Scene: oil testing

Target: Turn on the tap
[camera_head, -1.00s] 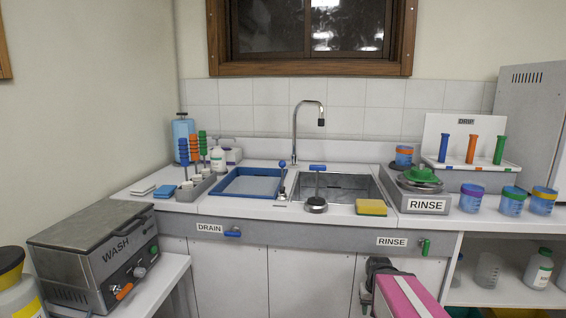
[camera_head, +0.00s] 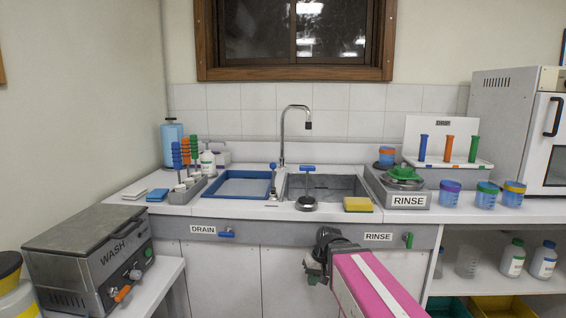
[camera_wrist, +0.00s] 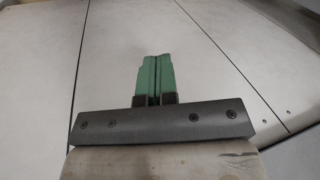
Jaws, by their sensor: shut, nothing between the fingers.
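The chrome tap (camera_head: 283,138) rises behind the sink (camera_head: 335,186), its curved spout ending in a dark nozzle over the basin. A small lever with a blue knob (camera_head: 273,167) stands at its front left, between the blue tray and the basin. My gripper (camera_head: 314,274) is low in front of the cabinet doors, below the counter edge and well apart from the tap. In the wrist view its green fingers (camera_wrist: 154,78) are together with nothing between them, facing the pale cabinet panels. The tap is not in the wrist view.
A blue-rimmed tray (camera_head: 240,186) lies left of the sink. A black-based plunger with a blue handle (camera_head: 307,203) and a yellow sponge (camera_head: 358,204) are at the front edge. A blue DRAIN valve (camera_head: 227,233) and green RINSE valve (camera_head: 408,240) stick out below.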

